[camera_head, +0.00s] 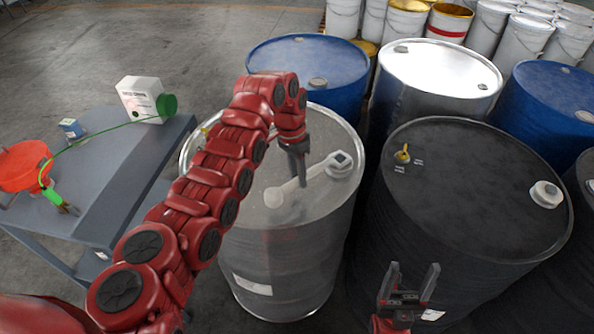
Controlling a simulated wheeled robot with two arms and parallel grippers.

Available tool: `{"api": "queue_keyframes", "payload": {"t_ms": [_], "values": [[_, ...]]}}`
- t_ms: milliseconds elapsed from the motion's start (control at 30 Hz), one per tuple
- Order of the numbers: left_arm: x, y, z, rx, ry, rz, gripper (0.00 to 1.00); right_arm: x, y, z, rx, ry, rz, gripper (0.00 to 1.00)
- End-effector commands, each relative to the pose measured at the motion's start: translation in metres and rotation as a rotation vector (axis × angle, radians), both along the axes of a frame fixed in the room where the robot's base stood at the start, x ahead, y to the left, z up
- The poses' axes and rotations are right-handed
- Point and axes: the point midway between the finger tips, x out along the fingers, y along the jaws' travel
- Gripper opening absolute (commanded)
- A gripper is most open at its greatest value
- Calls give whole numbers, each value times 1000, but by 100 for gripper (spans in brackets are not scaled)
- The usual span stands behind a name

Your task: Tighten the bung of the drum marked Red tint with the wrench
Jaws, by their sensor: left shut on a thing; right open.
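My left gripper (302,183) is shut on the wrench (283,191) above the top of the grey steel drum (262,250). The pale wrench lies along the lid, its far end at the bung (341,159) at the lid's right side. Whether its head fully surrounds the bung or only touches it, I cannot tell. The drum's white label (252,285) is too small to read, so I cannot confirm the Red tint marking. My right gripper (409,272) is open and empty, in front of the black drum (455,230).
The black drum has a yellow fitting (403,154) and a white bung (546,194). Blue drums (308,62) and a shiny silver drum (440,75) stand behind.

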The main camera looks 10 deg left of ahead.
Motion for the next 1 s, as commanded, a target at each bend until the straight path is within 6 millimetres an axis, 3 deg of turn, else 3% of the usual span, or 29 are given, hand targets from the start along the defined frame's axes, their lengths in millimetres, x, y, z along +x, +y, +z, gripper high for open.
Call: {"api": "queue_keyframes", "payload": {"t_ms": [167,600,1000], "values": [[-3,-2,2,2,-3,41,0,0,0,10,0,0,0,68],[-5,-5,2,1,-1,47,0,0,0,12,0,0,0,68],[-5,-6,27,0,-1,45,0,0,0,30,0,0,0,68]]}}
